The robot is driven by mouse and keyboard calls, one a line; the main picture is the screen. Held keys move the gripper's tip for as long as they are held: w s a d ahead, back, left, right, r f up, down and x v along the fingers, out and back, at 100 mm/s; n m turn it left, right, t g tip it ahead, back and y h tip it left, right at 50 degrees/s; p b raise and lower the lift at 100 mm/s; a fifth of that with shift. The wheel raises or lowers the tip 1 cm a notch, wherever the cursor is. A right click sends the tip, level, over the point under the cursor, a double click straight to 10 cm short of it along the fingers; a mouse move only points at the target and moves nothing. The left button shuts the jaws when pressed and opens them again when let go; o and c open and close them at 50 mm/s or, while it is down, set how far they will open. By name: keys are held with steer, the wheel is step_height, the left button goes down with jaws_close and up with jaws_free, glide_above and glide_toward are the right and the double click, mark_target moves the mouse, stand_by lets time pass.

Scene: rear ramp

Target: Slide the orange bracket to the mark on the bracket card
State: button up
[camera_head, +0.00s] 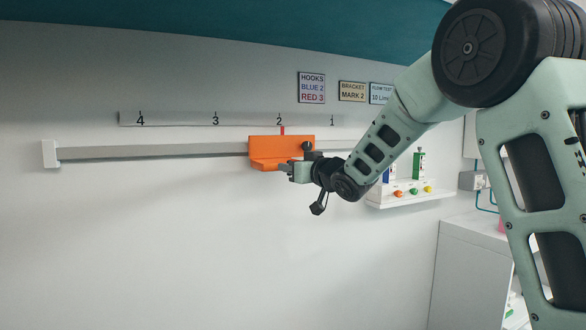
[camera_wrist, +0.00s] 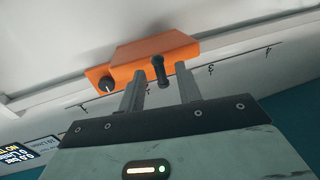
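The orange bracket (camera_head: 270,150) sits on a long pale rail (camera_head: 150,152) on the wall. Its thin red pointer (camera_head: 282,130) stands at the 2 of the scale (camera_head: 175,119) above. The bracket card (camera_head: 352,91) reads "BRACKET MARK 2". My gripper (camera_head: 290,170) is at the bracket's lower right side. In the wrist view the orange bracket (camera_wrist: 150,55) lies just beyond my gripper (camera_wrist: 160,88). Its two fingers stand apart, with the bracket's black handle (camera_wrist: 158,70) between them and gaps on both sides. A round black knob (camera_wrist: 106,84) is on the bracket's left end there.
A hooks card (camera_head: 311,88) and a partly hidden third card (camera_head: 380,94) hang near the bracket card. A small white shelf (camera_head: 410,198) with coloured buttons is right of the gripper, near my arm. The rail left of the bracket is clear.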

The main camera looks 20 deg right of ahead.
steer(key=s+d+b, duration=0.1)
steer(key=s, duration=0.7)
steer(key=s+d, duration=0.2)
steer(key=s, duration=0.7)
steer(key=shift+d+b, duration=0.25)
steer(key=shift+b, duration=0.1)
steer(key=s+a+f+n+g+p, duration=0.1)
steer(key=s+a+f+g+p, duration=0.25)
steer(key=a+f+g, duration=0.35)
steer(key=s+a+f+n+g+p, duration=0.15)
steer(key=s+a+f, duration=0.3)
steer(key=a, duration=0.45)
steer(key=s+a+f+n+g+h+p, duration=0.1)
steer(key=s+a+f+g, duration=0.1)
steer(key=s, duration=0.5)
steer(key=s+a+f+n+g+h+p, duration=0.1)
steer(key=s+a+f+g, duration=0.1)
steer(key=s+g, duration=0.2)
steer(key=s+a+f+n+g+p, duration=0.1)
steer(key=s+a+f+g+p, duration=0.1)
steer(key=s, duration=0.8)
steer(key=shift+a+g+h, duration=0.25)
steer(key=shift+g+h, duration=0.15)
steer(key=shift+g, duration=0.15)
